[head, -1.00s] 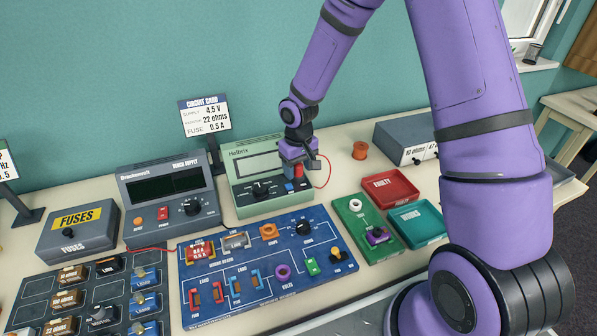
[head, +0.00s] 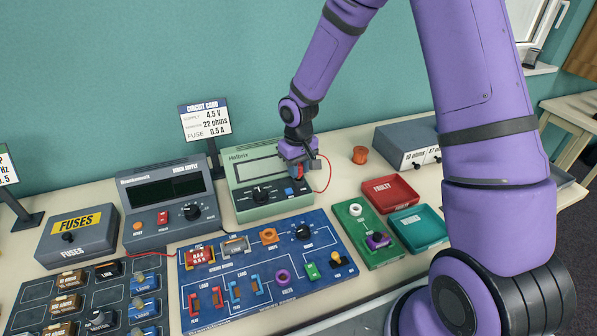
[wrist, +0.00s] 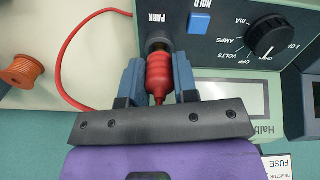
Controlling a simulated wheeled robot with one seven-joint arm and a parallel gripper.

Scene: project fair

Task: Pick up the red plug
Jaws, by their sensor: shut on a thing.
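The red plug (wrist: 159,76) is in the wrist view, between the two blue-grey fingers of my gripper (wrist: 159,85). The fingers are shut on it from both sides. Its tip points at a dark round socket marked PARK on the green Halbrix meter (wrist: 203,52); I cannot tell whether the tip is still seated in it. In the head view my gripper (head: 299,168) is at the right side of the meter (head: 244,211), and the plug is mostly hidden there. A red lead (wrist: 75,50) curves beside the meter.
Left of the meter stands the grey bench supply (head: 135,231). In front lies the blue wiring board (head: 215,314). To the right are a green board (head: 378,260), a red FAULTY tray (head: 391,191) and a teal tray (head: 420,227). An orange spool (head: 360,155) stands behind.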

